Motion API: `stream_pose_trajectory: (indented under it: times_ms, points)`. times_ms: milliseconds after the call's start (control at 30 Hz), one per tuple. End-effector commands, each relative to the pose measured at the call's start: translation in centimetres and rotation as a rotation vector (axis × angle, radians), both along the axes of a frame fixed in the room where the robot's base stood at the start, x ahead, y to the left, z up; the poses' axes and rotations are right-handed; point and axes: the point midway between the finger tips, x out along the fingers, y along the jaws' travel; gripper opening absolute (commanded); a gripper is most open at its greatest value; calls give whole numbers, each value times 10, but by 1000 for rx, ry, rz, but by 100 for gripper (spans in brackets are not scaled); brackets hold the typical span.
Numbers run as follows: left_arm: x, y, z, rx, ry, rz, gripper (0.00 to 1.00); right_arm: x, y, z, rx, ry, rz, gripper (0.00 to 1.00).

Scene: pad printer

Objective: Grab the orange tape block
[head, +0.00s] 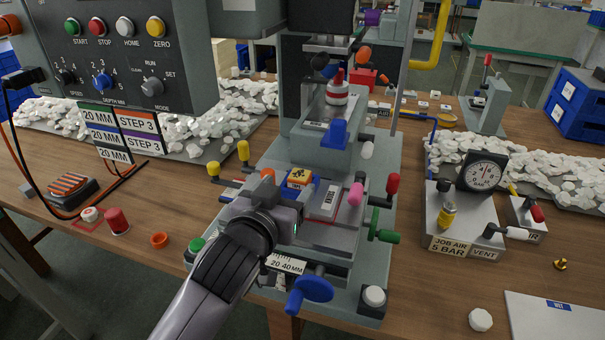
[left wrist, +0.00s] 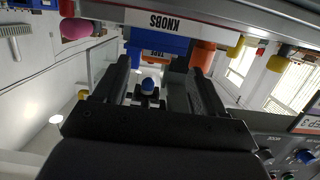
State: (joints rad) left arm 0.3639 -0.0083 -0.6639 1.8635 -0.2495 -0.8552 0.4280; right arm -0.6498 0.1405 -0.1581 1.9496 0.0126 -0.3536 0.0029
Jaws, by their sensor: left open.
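The orange tape block (head: 299,177) is a small block with an orange, marked face and blue at its edge. It sits on the pad printer's lower stage, left of a white label plate. In the left wrist view a blue block with a small TAPE label (left wrist: 155,52) lies ahead, between the finger lines; it appears to be the same block. My left gripper (head: 290,195) is open and close in front of it in the head view; its fingers (left wrist: 151,68) show apart and empty. Whether they touch the block I cannot tell. My right gripper is not in view.
An orange knob (head: 267,173) is left of the block, and a pink knob (head: 356,193) is to its right. A blue handwheel (head: 309,289) and green handle (head: 381,232) stick out nearby. The upper printer slide (head: 335,118) overhangs behind.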

Motion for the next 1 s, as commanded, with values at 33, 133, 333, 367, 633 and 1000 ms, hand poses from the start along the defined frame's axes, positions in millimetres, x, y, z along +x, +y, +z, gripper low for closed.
stream_pose_trajectory:
  times_ms: [33, 133, 333, 367, 633, 1000]
  points:
    - [4, -2, -1, 1, 1, 0, 70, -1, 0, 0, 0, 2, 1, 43]
    - [10, -5, -1, 0, -1, -1, 70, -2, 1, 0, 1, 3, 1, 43]
    - [24, -13, -2, 2, -1, 0, 70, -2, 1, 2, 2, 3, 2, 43]
    - [27, -15, -2, 2, -1, 0, 70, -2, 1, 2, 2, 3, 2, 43]
    - [52, -27, -7, 1, 1, 1, 70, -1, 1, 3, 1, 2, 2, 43]
    - [57, -28, -11, 3, 6, 3, 70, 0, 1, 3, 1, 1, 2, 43]
